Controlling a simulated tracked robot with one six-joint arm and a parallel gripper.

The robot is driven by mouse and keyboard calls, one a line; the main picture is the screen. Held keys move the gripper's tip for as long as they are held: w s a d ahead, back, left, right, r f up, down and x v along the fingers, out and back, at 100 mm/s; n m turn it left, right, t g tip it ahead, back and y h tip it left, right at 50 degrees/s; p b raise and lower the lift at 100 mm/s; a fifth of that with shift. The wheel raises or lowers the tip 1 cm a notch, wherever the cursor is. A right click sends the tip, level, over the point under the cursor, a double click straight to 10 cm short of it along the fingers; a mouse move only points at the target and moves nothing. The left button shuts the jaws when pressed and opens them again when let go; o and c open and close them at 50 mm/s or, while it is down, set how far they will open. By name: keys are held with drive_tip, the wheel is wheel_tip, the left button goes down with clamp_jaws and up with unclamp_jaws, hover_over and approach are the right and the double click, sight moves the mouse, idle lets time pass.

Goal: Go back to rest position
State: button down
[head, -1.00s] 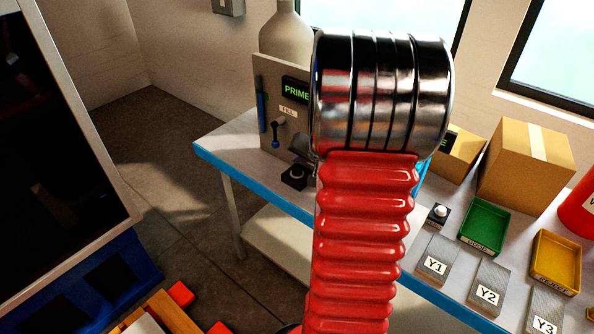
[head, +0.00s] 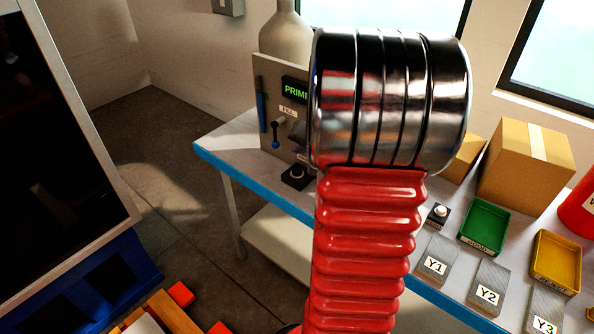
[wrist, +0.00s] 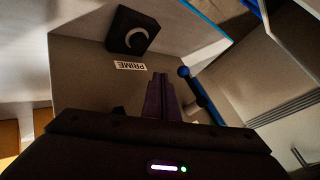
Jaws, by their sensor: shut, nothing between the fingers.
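My gripper (wrist: 160,82) shows in the wrist view as two dark fingers held together, with nothing between them. It points toward the grey panel of the PRIME station. A black button box (wrist: 133,32) with a pale ring lies beyond the fingertips, apart from them.
The grey panel (head: 268,100) has a blue-knobbed lever (head: 276,141) and a black button box (head: 295,177) before it. The bench holds a green tray (head: 484,226), a yellow tray (head: 556,262), a cardboard box (head: 524,168) and plates marked Y1, Y2, Y3. Clear floor lies left of the bench.

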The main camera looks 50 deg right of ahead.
idle(0.5)
drive_tip(key=shift+a+m, duration=0.35)
drive_tip(key=shift+m, duration=0.05)
drive_tip(key=s+a+r+n+g+y, duration=0.15)
drive_tip(key=s+a, duration=0.25)
drive_tip(key=a, duration=0.7)
drive_tip(key=s+a+f+n+g+y, duration=0.1)
drive_tip(key=s+a+n+g+y, duration=0.15)
drive_tip(key=a, duration=0.75)
drive_tip(key=s+a+r+n, duration=0.4)
drive_tip(key=s+a, duration=0.1)
drive_tip(key=a, duration=0.4)
drive_tip(key=s+a+r+n+t+h, duration=0.1)
drive_tip(key=s+a+r+n, duration=0.4)
drive_tip(key=a, duration=0.4)
drive_tip(key=shift+r+n, duration=0.2)
drive_tip(key=shift+n, duration=0.1)
